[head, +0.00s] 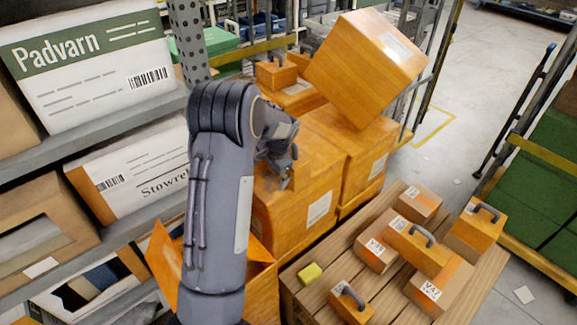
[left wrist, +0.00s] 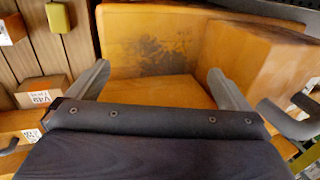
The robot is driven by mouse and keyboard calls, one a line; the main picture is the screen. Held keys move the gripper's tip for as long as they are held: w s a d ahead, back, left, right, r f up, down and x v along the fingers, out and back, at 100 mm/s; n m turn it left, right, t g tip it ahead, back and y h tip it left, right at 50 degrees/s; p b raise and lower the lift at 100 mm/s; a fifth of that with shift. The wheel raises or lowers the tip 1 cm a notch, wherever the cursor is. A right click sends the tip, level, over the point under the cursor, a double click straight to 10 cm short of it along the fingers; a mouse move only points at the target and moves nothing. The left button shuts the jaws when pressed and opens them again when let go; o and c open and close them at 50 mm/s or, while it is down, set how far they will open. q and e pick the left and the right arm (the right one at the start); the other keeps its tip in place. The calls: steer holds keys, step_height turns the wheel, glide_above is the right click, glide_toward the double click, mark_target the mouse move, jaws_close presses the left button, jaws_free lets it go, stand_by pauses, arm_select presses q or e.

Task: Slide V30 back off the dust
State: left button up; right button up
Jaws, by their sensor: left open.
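No label I can read clearly says V30, so I cannot tell which box it is. My left gripper (head: 281,172) is at the large orange box (head: 325,185) beside the rack, low over its top. In the left wrist view my left gripper (left wrist: 160,78) is open, its two fingers spread on either side of an orange surface, nothing clasped. A dark dusty patch (left wrist: 165,46) marks the orange surface just beyond the fingertips. A taller orange block (left wrist: 255,58) stands at the right of the patch. My right gripper is not in view.
A wooden pallet table (head: 310,296) holds a yellow sponge (head: 309,273), handled orange boxes (head: 415,249) and small labelled cartons (head: 375,252). A big carton (head: 365,68) sits tilted on the boxes behind. Rack shelves (head: 110,131) stand at the left. Open floor (head: 490,80) lies at the right.

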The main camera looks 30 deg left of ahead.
arm_select(q)
steer(key=shift+s+f, duration=0.1)
steer(key=shift+f, duration=0.1)
stand_by(0.3)
steer(key=shift+s+a+b, duration=0.15)
steer(key=shift+s+a, duration=0.1)
steer(key=shift+s, duration=0.45)
steer(key=shift+s+a+b, duration=0.15)
steer(key=shift+s+a, duration=0.05)
steer(key=shift+s, duration=0.45)
step_height(320, 180, up, 13)
steer(key=p, duration=0.9)
